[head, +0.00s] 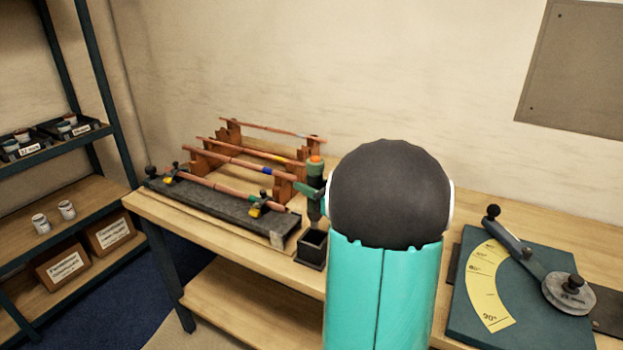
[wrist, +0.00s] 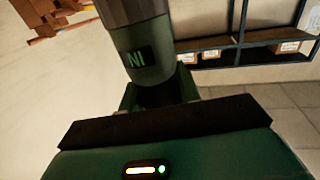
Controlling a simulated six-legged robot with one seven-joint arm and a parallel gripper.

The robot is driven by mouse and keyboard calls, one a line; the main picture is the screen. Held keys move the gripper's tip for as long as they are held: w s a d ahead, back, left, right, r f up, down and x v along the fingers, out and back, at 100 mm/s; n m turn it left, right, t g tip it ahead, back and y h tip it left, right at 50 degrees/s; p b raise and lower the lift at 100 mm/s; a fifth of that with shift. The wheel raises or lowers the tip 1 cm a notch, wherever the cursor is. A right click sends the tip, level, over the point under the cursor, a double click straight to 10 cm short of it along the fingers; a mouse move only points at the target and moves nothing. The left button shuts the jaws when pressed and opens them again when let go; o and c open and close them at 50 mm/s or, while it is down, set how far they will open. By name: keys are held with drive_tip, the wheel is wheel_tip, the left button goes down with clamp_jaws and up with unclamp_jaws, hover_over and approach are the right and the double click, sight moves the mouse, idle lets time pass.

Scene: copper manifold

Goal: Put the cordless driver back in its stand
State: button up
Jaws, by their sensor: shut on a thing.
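The cordless driver (head: 316,172) is upright, green and dark with an orange top. My gripper (head: 312,190) is shut on its body; my own arm hides part of the gripper. In the wrist view the driver (wrist: 143,48) shows as a thick dark green cylinder marked "NI", between the fingers of my gripper (wrist: 160,92). The stand (head: 311,250) is a small black square holder on the workbench, below the driver. The driver's lower end is at or just above the stand's opening; I cannot tell if it is inside. The stand is not seen in the wrist view.
Left of the stand, a dark slab (head: 225,207) with clamps holds a copper pipe on the workbench (head: 150,208). Wooden racks (head: 268,180) with more pipes stand behind. A bending tool with a yellow angle scale (head: 489,285) lies right. Shelves (head: 60,207) stand far left.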

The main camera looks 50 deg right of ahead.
sight(310, 216)
drive_tip(key=shift+w+f, duration=0.2)
drive_tip(key=shift+f, duration=0.65)
drive_tip(key=shift+s+f, duration=0.2)
drive_tip(key=shift+f, duration=3.8)
drive_tip(key=o, duration=1.2)
drive_tip(key=shift+c, duration=0.2)
drive_tip(key=shift+f, duration=0.1)
drive_tip(key=s+d, duration=0.1)
drive_tip(key=s, duration=1.2)
drive_tip(key=shift+s+d, duration=0.15)
drive_tip(key=shift+s, duration=0.2)
